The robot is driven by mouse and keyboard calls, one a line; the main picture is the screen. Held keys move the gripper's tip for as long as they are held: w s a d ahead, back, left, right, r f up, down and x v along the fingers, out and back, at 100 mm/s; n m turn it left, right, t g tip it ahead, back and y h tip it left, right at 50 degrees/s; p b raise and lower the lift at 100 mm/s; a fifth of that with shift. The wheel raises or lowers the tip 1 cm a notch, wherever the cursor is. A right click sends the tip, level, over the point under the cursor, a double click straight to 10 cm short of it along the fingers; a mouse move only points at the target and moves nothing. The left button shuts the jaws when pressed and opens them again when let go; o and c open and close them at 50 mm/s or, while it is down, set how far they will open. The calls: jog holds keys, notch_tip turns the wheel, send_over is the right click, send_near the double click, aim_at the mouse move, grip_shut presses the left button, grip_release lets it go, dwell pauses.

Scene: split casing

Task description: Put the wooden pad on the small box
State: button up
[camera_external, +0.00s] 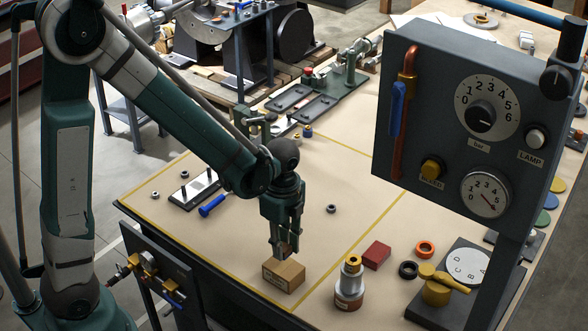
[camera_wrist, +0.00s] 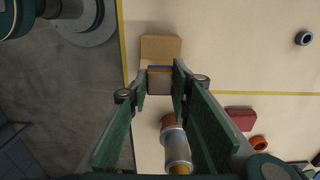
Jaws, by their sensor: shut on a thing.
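My gripper (camera_external: 285,250) points down over the small box (camera_external: 283,275), a tan carton with a label near the front edge of the table. In the wrist view my gripper (camera_wrist: 162,78) is shut on a small brown block, which looks like the wooden pad (camera_wrist: 159,84); a thin blue edge shows at its far side. The small box (camera_wrist: 160,46) shows just beyond and below it. The fingers hide much of the pad in the external view. I cannot tell whether the pad touches the box.
Right of the box stand a metal cylinder with a brass top (camera_external: 350,283), a red block (camera_external: 376,255) and rings (camera_external: 425,249). A gauge panel (camera_external: 440,130) rises at right. The table's middle is mostly clear.

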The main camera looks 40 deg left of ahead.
aim_at(284, 265)
jog(key=shift+f, duration=0.1)
dwell(0.3)
jog(key=shift+f, duration=2.05)
jog(key=shift+f+b, duration=0.15)
jog(key=shift+b, duration=0.25)
jog(key=o, duration=0.8)
jog(key=shift+r+p, duration=0.9)
jog(key=shift+r, duration=5.2)
jog(key=shift+r, duration=0.1)
